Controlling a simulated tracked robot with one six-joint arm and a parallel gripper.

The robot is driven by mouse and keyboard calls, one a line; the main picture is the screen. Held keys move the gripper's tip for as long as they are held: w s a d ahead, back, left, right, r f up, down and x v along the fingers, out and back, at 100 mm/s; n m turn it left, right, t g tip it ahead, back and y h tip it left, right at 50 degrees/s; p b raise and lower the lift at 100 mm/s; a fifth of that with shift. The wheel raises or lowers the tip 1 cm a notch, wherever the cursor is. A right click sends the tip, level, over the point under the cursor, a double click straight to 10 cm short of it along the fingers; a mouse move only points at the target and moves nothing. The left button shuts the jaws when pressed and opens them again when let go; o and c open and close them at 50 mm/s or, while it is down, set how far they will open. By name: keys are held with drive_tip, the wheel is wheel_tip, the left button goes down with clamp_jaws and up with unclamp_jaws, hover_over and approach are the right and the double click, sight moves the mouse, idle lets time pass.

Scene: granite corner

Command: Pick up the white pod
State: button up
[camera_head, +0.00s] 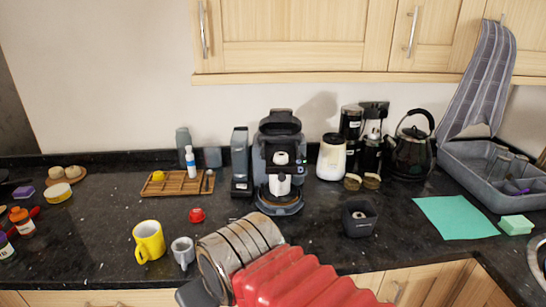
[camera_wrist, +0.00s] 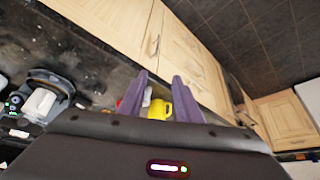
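I cannot single out the white pod for certain. A red pod-like piece (camera_head: 196,215) lies on the counter, left of centre. The black coffee machine (camera_head: 262,170) holds a white cup (camera_head: 281,186); the machine's tray and cup also show at the left of the wrist view. My gripper (camera_wrist: 160,77) is open, its two purple fingers apart with nothing held between them. The yellow mug (camera_wrist: 160,109) shows beyond the fingers.
On the dark counter (camera_head: 100,225), the yellow mug (camera_head: 149,241) and a small grey-white mug (camera_head: 183,252) stand near the front edge. A wooden tray (camera_head: 178,189), white canister (camera_head: 331,158), kettle (camera_head: 412,153), green mat (camera_head: 455,217) and grey dish rack (camera_head: 480,170) surround the work area.

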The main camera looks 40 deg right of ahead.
drive_tip(key=shift+o, duration=0.5)
drive_tip(key=shift+o, duration=0.6)
drive_tip(key=shift+w+r, duration=0.1)
drive_tip(key=shift+r, duration=0.05)
drive_tip(key=o, duration=0.4)
drive_tip(key=w+d+r, duration=0.3)
drive_tip(key=w+r, duration=0.1)
drive_tip(key=w+d+r, duration=0.3)
drive_tip(key=d+r, duration=0.1)
drive_tip(key=shift+w+d, duration=0.1)
drive_tip(key=shift+w, duration=0.25)
drive_tip(key=shift+o, duration=0.2)
drive_tip(key=w+d+r, duration=0.3)
drive_tip(key=d, duration=0.7)
drive_tip(key=w+d+r, duration=0.3)
drive_tip(key=d+r, duration=0.1)
drive_tip(key=d, duration=0.6)
drive_tip(key=w+d+r, duration=0.3)
drive_tip(key=d, duration=0.8)
drive_tip(key=shift+r, duration=0.35)
drive_tip(key=shift+w+d, duration=0.1)
hover_over(281, 158)
drive_tip(key=s+d, duration=0.2)
drive_tip(key=shift+a+f, duration=0.15)
drive_tip(key=shift+f, duration=3.6)
